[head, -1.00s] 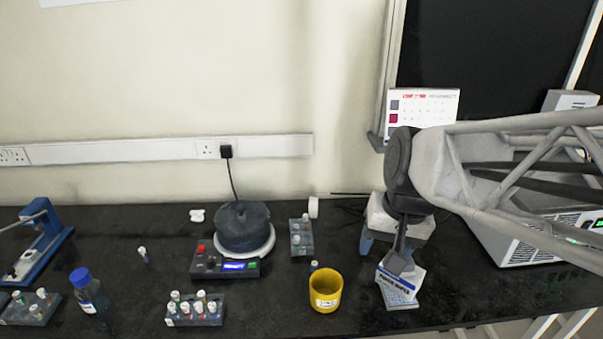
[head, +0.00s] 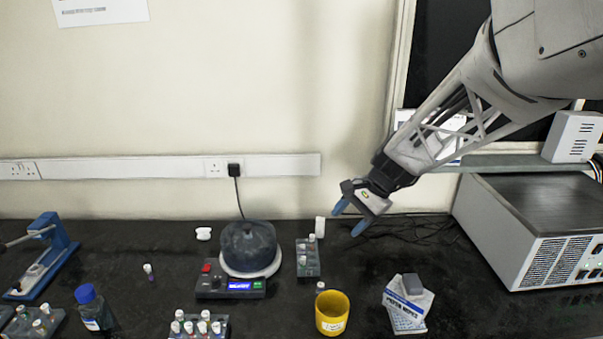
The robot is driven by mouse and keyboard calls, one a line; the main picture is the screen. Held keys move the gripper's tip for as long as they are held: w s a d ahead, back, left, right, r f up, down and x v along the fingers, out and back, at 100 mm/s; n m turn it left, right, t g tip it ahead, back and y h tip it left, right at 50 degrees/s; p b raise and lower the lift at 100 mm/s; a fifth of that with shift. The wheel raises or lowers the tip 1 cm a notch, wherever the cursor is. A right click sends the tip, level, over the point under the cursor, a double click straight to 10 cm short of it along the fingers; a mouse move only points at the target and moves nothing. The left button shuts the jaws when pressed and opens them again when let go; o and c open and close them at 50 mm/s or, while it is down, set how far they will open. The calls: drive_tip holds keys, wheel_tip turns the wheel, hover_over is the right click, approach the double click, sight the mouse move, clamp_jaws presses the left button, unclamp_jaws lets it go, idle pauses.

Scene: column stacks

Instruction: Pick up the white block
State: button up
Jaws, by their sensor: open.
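A white box with blue "PAPER WIPES" print (head: 420,305) is the white block-like thing I see, near the front right of the black bench in the head view. A small dark grey block (head: 412,284) sits on top of it. A flat white and blue item (head: 404,322) shows under it. My gripper (head: 350,218) is open and empty. Its blue fingers point down and left, above the back of the bench, up and left of the stack and apart from it.
A yellow cup (head: 332,314) stands just left of the stack. A dark vial rack (head: 307,262) and a hotplate (head: 231,287) with a dark round vessel (head: 247,248) lie further left. A large grey instrument (head: 530,238) stands at the right. The bench right of the stack is clear.

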drive_tip(key=w+f+m+y, duration=0.2)
drive_tip(key=w+f+m, duration=0.15)
drive_tip(key=w, duration=0.35)
drive_tip(key=w+f+m+y, duration=0.2)
drive_tip(key=w+f, duration=0.3)
drive_tip(key=w, duration=0.2)
drive_tip(key=m+t+y, duration=0.3)
drive_tip(key=m, duration=0.3)
approach(320, 222)
drive_tip(key=shift+n, duration=0.25)
drive_tip(key=a, duration=0.1)
drive_tip(key=w+a+f, duration=0.2)
drive_tip(key=shift+w+a, duration=0.15)
drive_tip(key=shift+a, duration=0.05)
drive_tip(key=shift+g, duration=0.3)
drive_tip(key=shift+x, duration=1.25)
drive_tip(key=shift+a, duration=0.1)
drive_tip(key=shift+x, duration=2.55)
drive_tip(key=c, duration=1)
